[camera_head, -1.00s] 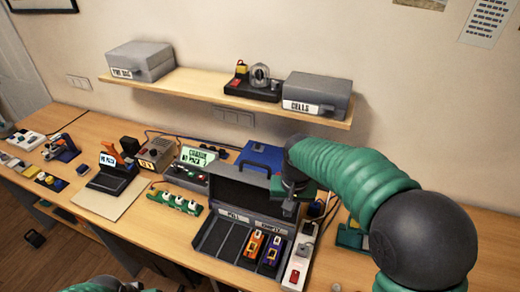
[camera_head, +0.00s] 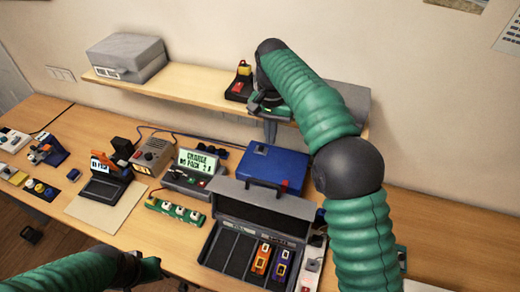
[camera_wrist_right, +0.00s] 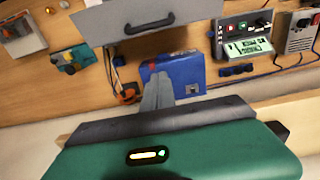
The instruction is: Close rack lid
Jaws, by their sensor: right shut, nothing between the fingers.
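The dark grey rack (camera_head: 232,250) sits on the bench with its lid (camera_head: 264,207) standing open at the back. Its slots hold an orange pack (camera_head: 261,259) and a purple pack (camera_head: 280,264); slots to the left look empty. In the right wrist view, a grey panel with a dark handle (camera_wrist_right: 135,18), apparently the lid's outer face, is at the top. My right gripper (camera_head: 270,136) is shut and empty, raised behind the lid in front of the shelf, apart from it. Its fingers (camera_wrist_right: 158,82) show together. My left gripper (camera_head: 157,268) is low at left front, its jaws unclear.
A blue case (camera_head: 268,167) lies just behind the lid. The charger (camera_head: 193,173) and a green strip (camera_head: 175,211) are left of the rack. The shelf (camera_head: 180,98) carries a grey box (camera_head: 128,58). A white power strip (camera_head: 312,266) stands at the rack's right.

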